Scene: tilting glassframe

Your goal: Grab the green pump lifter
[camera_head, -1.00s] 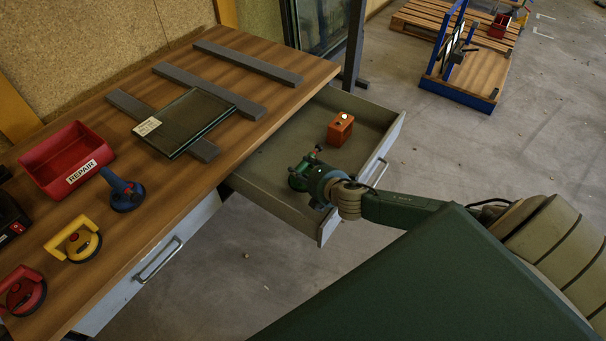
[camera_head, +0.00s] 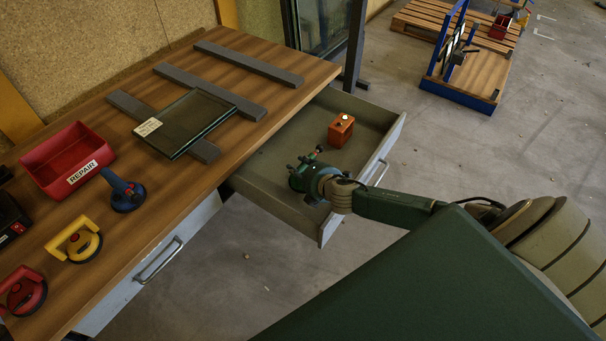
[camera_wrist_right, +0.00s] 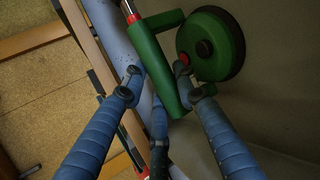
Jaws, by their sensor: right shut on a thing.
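In the head view my right gripper (camera_head: 304,168) is over the near part of the open drawer (camera_head: 268,198). Only a little of the lifter shows there, as the gripper covers most of it. My left gripper is in neither view.
An orange box (camera_head: 341,130) stands farther back in the drawer. On the workbench (camera_head: 185,190) are a red REPAIR bin (camera_head: 60,170), glass panes (camera_head: 190,122) on grey bars, and blue (camera_head: 125,190), yellow (camera_head: 80,242) and red (camera_head: 24,290) lifters. The drawer walls surround the gripper.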

